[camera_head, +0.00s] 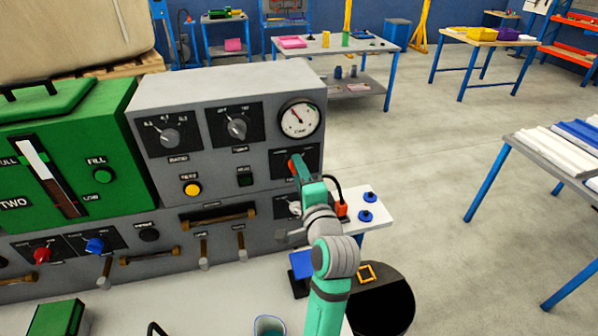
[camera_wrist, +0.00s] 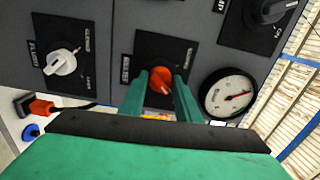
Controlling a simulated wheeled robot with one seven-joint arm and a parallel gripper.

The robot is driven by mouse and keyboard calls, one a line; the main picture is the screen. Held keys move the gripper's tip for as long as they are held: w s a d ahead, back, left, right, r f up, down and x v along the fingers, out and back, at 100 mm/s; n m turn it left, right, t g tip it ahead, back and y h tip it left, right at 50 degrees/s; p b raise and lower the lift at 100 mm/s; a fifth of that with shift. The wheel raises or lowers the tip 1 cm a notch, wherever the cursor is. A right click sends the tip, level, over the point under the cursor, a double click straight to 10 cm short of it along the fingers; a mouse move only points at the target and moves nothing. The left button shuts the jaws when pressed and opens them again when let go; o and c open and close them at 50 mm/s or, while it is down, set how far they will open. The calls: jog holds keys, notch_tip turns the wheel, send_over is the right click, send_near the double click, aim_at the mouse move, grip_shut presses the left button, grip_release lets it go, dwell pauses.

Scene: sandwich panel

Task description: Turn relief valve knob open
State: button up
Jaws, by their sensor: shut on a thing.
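The relief valve knob appears to be the red-orange knob (camera_head: 292,166) on a black plate at the right of the grey panel, below the gauge. In the wrist view the knob (camera_wrist: 161,76) lies between the two green fingers of my gripper (camera_wrist: 161,84), which are shut on it from either side. The small plate labels are too blurred to read surely.
A round gauge (camera_head: 300,119) sits just above, its needle tilted up-left. A white knob (camera_wrist: 61,63) is on a neighbouring plate. Open floor lies further right.

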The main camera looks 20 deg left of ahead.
jog(key=shift+w+d+m, duration=0.1)
jog(key=shift+m, duration=0.3)
jog(key=o, duration=1.1)
jog(key=shift+c, duration=0.2)
jog(key=v, duration=1.1)
jog(key=shift+w, duration=0.1)
